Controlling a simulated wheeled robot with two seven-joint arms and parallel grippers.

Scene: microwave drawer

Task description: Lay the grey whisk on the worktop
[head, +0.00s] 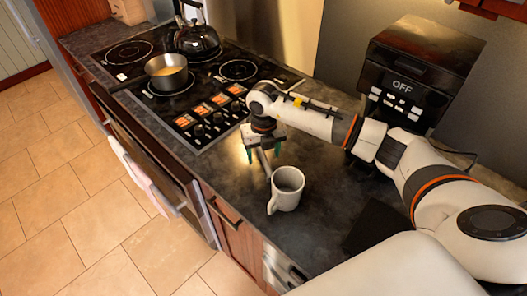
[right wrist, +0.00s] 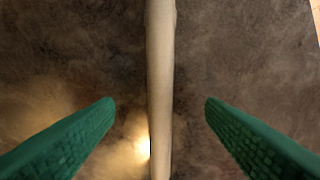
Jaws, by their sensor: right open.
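A grey rod-like handle, which looks like the whisk (head: 264,163), shows at the worktop (head: 330,180) just behind a mug in the head view. Its far end is hidden by the mug or the gripper, and no wires show. In the right wrist view the whisk handle (right wrist: 160,80) runs top to bottom between the fingers, over the dark worktop (right wrist: 250,60). My right gripper (head: 267,151) points down over the handle. Its green fingers are open, one on each side, with gaps to the handle in the right wrist view (right wrist: 160,105). My left gripper is not in view.
A white mug (head: 287,188) stands close in front of the right gripper. The stove (head: 205,75) with a pot (head: 167,73) and a kettle (head: 195,40) lies left. A microwave (head: 415,75) stands at the back right. Worktop right of the mug is clear.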

